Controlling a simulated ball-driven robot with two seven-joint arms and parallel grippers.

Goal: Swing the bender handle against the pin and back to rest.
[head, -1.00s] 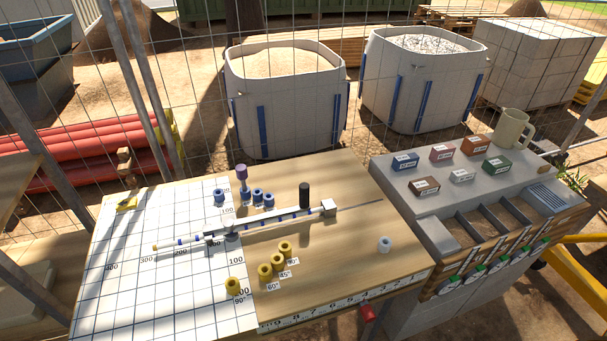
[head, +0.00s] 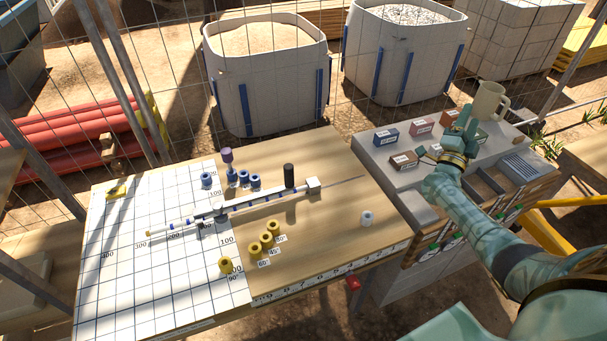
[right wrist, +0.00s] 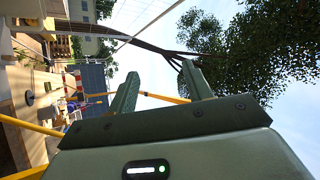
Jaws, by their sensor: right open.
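The bender (head: 255,201) lies across the wooden table as a long pale grey bar with blue bands. A thin rod runs through it, from a light tip at the left to past the square block (head: 313,185) at the right end. A black upright cylinder (head: 289,176) stands beside the bar near that block. A purple-topped post (head: 226,156) stands behind the bar. I cannot tell which part is the handle and which the pin. My right gripper (head: 467,118) is open and empty above the grey box unit, well right of the bender. In the right wrist view its fingers (right wrist: 160,88) are apart with nothing between. My left gripper is not in view.
Blue collars (head: 243,179) stand behind the bar and yellow collars (head: 266,238) in front. A white collar (head: 367,217) stands at the table's right. Small labelled boxes (head: 386,137) and a beige mug (head: 489,101) stand near my right gripper. A wire fence crosses behind the table.

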